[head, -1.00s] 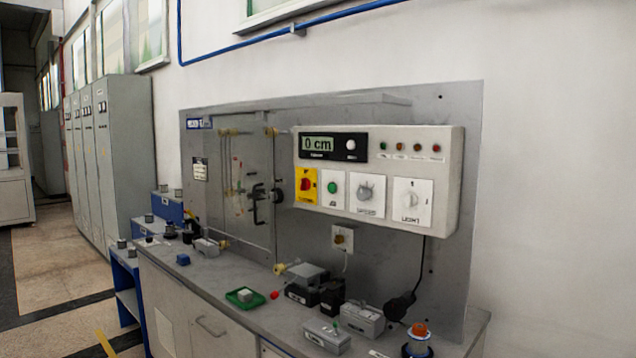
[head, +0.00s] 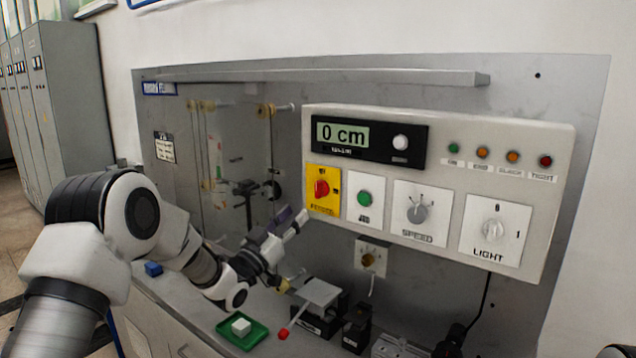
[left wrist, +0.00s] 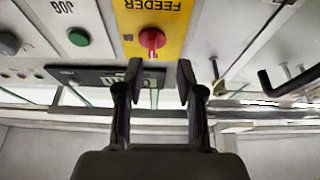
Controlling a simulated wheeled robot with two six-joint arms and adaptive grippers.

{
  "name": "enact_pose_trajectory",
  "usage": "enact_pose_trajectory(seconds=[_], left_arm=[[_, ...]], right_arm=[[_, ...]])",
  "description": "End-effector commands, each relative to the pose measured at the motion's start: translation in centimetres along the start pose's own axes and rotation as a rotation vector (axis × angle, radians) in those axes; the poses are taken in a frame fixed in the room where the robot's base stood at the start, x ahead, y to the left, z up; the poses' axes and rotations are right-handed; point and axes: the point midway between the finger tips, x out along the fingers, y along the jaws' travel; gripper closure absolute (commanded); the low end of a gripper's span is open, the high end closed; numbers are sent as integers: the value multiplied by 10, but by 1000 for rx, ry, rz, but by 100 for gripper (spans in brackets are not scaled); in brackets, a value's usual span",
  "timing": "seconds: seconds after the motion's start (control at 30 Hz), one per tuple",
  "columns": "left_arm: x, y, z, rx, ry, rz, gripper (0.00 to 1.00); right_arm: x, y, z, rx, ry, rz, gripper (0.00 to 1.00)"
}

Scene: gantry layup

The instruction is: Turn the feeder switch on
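The feeder switch (head: 321,188) is a red rotary knob on a yellow plate, at the left end of the control box in the head view. It also shows in the left wrist view (left wrist: 152,40), upside down, with the label FEEDER. My left gripper (head: 294,217) is just below and left of the yellow plate in the head view. In the left wrist view its two fingers (left wrist: 155,82) are apart with nothing between them, and the knob lies beyond their tips. They do not appear to touch it. My right gripper is not in view.
Beside the switch are the green JOG button (head: 365,198), the SPEED knob (head: 417,211) and the LIGHT knob (head: 491,232). The display (head: 342,134) reads 0 cm. A green tray (head: 254,337) with a white block and several small devices stand on the bench below.

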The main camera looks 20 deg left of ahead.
Motion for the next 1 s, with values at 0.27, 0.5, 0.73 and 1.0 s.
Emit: enact_pose_trajectory(seconds=[0.27,0.5,0.73,1.0], left_arm=[[36,2,-14,6,11,5,62],[76,1,-12,5,9,3,62],[81,2,-9,3,9,2,62],[81,1,-9,3,8,2,100]], right_arm=[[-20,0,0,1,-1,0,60],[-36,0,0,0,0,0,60],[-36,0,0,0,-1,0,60],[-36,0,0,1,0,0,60]])
